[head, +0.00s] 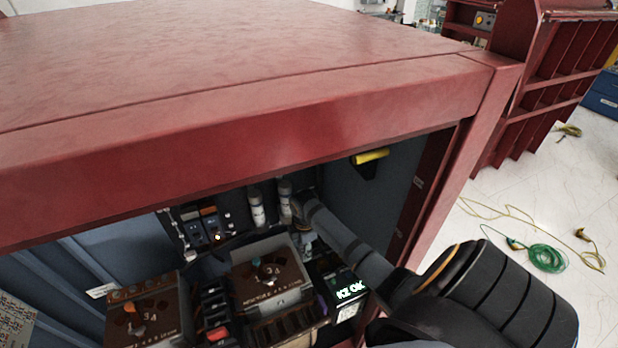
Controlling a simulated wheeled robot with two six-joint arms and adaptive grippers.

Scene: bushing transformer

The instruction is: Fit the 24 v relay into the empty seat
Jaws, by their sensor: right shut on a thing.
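My right arm reaches from the lower right into the open red cabinet. My right gripper (301,213) is far inside, beside two whitish cylinders (257,209). It is shut on a small part, which I take to be the 24 v relay; the part is mostly hidden and no label on it can be read. I cannot tell whether the part touches a seat. The empty seat cannot be picked out. A row of small dark and blue modules (203,229) is left of the cylinders. My left gripper is not in view.
A green-lit display box (346,292) sits close under my right arm. The red cabinet top (300,125) overhangs the opening. A yellow handle (370,156) is at the right inside.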

